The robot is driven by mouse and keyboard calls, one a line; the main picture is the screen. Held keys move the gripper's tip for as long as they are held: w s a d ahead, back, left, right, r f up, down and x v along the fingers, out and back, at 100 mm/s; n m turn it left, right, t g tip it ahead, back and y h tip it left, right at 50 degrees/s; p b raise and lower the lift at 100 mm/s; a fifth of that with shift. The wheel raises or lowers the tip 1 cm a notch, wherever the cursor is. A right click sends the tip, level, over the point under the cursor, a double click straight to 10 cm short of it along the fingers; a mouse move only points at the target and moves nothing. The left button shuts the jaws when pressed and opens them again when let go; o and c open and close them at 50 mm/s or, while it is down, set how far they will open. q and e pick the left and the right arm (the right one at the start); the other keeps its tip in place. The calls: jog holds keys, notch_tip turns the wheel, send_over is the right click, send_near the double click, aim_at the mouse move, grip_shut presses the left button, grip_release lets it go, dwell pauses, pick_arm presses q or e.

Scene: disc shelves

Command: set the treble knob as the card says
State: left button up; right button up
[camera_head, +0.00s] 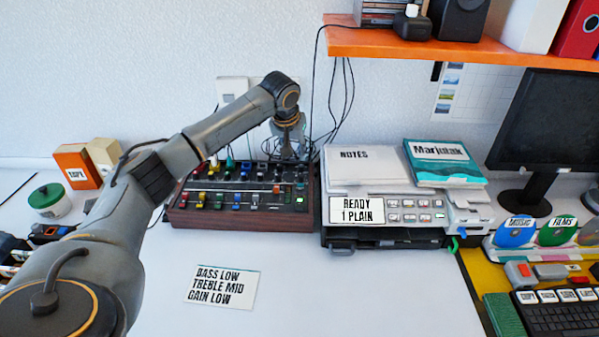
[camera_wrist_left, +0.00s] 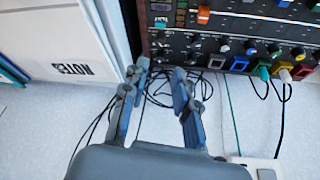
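The card (camera_head: 220,287) lies on the white desk in front of the mixer and reads BASS LOW, TREBLE MID, GAIN LOW. The mixer (camera_head: 240,218) is a dark panel in a brown wooden case, with coloured faders, buttons and rows of small knobs; it also fills the upper right of the left wrist view (camera_wrist_left: 214,62). I cannot read which knob is treble. My left gripper (camera_wrist_left: 160,73) is open and empty, its two fingers apart near the mixer's back corner, by the cables. In the head view my left arm hides part of the mixer's left side. My right gripper is not in view.
A printer (camera_head: 385,235) with a NOTES pad (camera_head: 362,165) stands close to the mixer's right side. Black cables (camera_head: 340,110) hang behind, and an orange shelf (camera_head: 440,50) overhangs at upper right. The desk around the card is clear.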

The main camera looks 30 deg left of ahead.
aim_at(300, 175)
pick_arm(q)
jog(key=x, duration=1.3)
jog(key=shift+s, duration=0.1)
grip_shut()
